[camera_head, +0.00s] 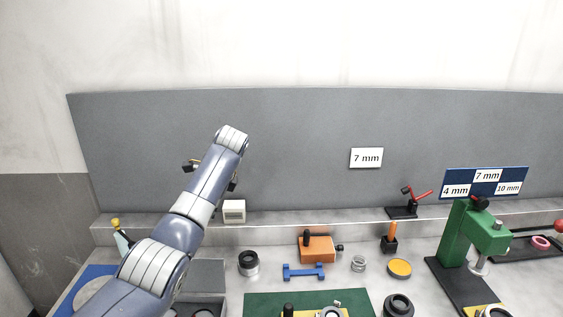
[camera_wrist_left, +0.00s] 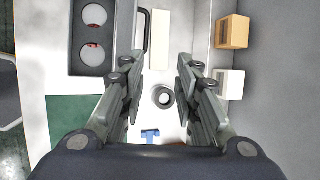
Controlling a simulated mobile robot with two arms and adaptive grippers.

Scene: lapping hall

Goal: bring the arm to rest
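My left arm (camera_head: 180,230) reaches up from the lower left in the head view, its end in front of the grey back panel. In that view its gripper is mostly hidden behind the arm; only small parts show beside it. In the left wrist view my left gripper (camera_wrist_left: 158,68) is open, its two fingers well apart with nothing between them. It hangs above the bench, and a black-rimmed ring (camera_wrist_left: 163,97) shows below, between the fingers. My right arm and gripper are in neither view.
A white block (camera_head: 234,210) stands on the ledge close to the arm. A black-topped cylinder (camera_head: 249,262), a blue dumbbell-shaped piece (camera_head: 304,271), an orange box (camera_head: 317,247) and a green mat (camera_head: 262,303) lie on the bench. A green press (camera_head: 460,235) stands at right.

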